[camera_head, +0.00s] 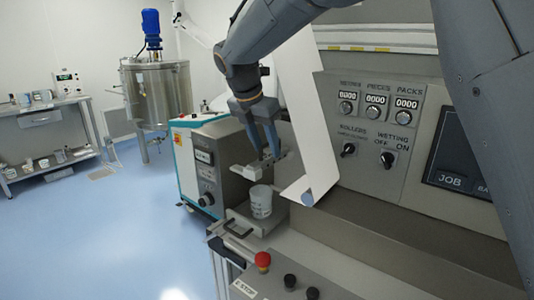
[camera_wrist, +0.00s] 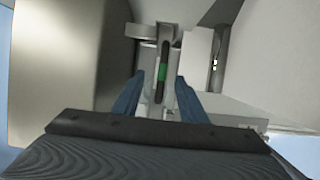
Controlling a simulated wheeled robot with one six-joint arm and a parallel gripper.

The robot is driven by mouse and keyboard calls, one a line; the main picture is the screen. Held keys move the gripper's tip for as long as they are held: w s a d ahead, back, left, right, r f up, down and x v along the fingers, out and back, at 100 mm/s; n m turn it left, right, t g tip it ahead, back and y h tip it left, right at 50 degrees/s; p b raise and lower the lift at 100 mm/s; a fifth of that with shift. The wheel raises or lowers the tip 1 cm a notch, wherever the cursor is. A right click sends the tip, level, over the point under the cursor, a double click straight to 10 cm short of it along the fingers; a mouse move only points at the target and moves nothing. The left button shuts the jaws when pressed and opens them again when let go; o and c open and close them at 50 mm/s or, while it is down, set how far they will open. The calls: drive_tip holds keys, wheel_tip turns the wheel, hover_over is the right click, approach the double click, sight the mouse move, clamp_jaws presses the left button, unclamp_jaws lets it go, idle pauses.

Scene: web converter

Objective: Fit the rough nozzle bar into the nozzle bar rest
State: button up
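My gripper (camera_head: 265,157) points down beside the grey machine, just above a small light grey block (camera_head: 250,173) on a bracket. In the wrist view my gripper (camera_wrist: 159,76) has its two blue fingers apart. Between and beyond them is a narrow grey part with a dark slot and a green patch (camera_wrist: 162,72); gaps show on both sides of it. This part may be the nozzle bar or its rest; I cannot tell which. Whether the fingertips are level with it is unclear.
A white cup (camera_head: 260,202) stands on a metal tray (camera_head: 240,228) below my gripper. A white web sheet (camera_head: 308,120) hangs close on the right. A red emergency-stop button (camera_head: 262,260) is on the front panel. The blue floor at left is clear.

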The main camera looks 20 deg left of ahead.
drive_tip(key=b+v, duration=0.1)
drive_tip(key=v, duration=0.8)
drive_tip(key=shift+r, duration=0.25)
drive_tip(key=shift+s, duration=0.1)
